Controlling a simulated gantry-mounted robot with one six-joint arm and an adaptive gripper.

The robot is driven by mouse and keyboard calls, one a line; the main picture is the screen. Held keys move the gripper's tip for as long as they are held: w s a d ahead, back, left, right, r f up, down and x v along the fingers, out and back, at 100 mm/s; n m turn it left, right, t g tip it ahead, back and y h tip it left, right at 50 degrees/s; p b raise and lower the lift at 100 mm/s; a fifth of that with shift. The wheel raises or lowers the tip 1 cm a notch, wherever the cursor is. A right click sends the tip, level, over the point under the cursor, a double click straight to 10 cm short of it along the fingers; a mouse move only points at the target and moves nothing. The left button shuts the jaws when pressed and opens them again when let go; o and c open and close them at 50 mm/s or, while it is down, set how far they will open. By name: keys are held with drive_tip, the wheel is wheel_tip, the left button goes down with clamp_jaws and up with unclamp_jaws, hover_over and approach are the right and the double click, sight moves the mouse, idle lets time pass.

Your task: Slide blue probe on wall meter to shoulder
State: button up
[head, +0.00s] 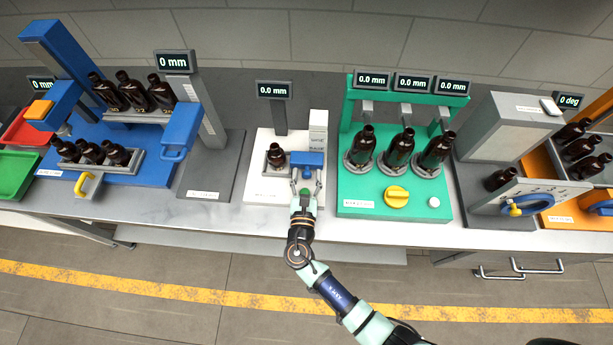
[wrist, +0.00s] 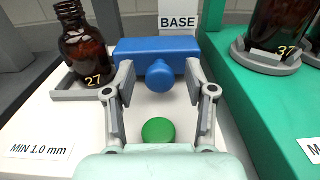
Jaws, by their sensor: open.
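The wall meter is a white station with a dark post and a 0.0 mm display (head: 273,90). Its blue probe (head: 307,158) is a block at the foot of the white column (head: 318,132). In the wrist view the blue probe (wrist: 133,50) has a round knob (wrist: 160,75) facing me, below a BASE label (wrist: 178,22). An amber bottle (head: 276,155), marked 27 in the wrist view (wrist: 83,45), stands left of the probe. My gripper (wrist: 160,88) is open, its fingers on either side of the knob, empty. I cannot tell whether they touch it.
A green button (wrist: 158,131) sits on the white base just below the fingers. A green station (head: 385,203) with several bottles stands close on the right. A grey stand (head: 210,180) and a blue station (head: 125,170) stand left.

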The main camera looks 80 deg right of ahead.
drive_tip(key=shift+c, duration=0.3)
clamp_jaws()
wheel_tip(320, 180, up, 9)
drive_tip(key=p, duration=0.8)
drive_tip(key=shift+f, duration=0.15)
unclamp_jaws()
drive_tip(key=shift+o, duration=0.3)
